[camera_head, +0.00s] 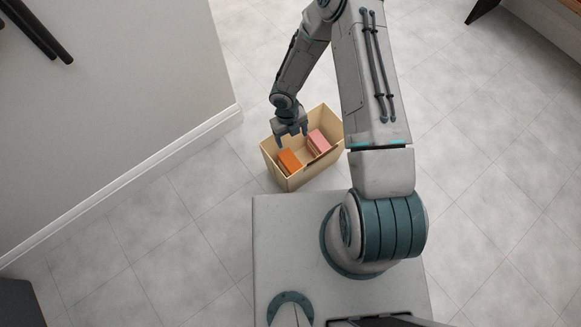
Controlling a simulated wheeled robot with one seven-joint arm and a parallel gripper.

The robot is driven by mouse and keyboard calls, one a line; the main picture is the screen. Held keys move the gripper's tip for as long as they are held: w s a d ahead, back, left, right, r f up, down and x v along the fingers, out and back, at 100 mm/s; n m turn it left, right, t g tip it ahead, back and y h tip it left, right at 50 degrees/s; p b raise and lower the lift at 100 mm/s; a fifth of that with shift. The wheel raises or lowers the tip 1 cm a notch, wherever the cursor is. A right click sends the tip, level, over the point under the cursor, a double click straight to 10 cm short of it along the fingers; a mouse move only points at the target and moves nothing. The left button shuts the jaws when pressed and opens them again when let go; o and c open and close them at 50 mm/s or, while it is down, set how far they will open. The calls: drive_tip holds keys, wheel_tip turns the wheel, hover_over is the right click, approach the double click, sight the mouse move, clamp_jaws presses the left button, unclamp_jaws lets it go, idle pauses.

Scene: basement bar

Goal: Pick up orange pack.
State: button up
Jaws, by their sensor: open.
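The orange pack (290,161) lies inside a light tan open box (293,184), in its left part. My gripper (292,142) points down over the box, just above the orange pack in the picture. Its fingers are open, with nothing seen between them. I cannot tell the exact height of the fingertips over the pack.
A pink pack (319,142) lies in the same box, to the right of the orange one. The box stands on the grey tiled floor (180,225), close to the front of my base. A grey wall (130,90) with a white baseboard is on the left.

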wheel_tip(320, 180, down, 2)
drive_tip(key=a+n, duration=0.1)
drive_tip(key=b, duration=0.3)
hover_over(291, 161)
drive_tip(key=f, duration=0.7)
drive_tip(key=shift+w+a+f, duration=0.1)
drive_tip(key=shift+w+f, duration=0.15)
drive_tip(key=shift+w, duration=0.15)
drive_tip(key=shift+s+f+b, duration=0.2)
drive_tip(key=shift+f+b, duration=0.45)
drive_tip(key=shift+f, duration=0.85)
drive_tip(key=shift+s+f+b, duration=0.2)
drive_tip(key=shift+f+b, duration=0.4)
drive_tip(key=shift+f, duration=0.9)
drive_tip(key=shift+f, duration=0.2)
drive_tip(key=c, duration=1.6)
drive_tip(key=shift+r, duration=0.15)
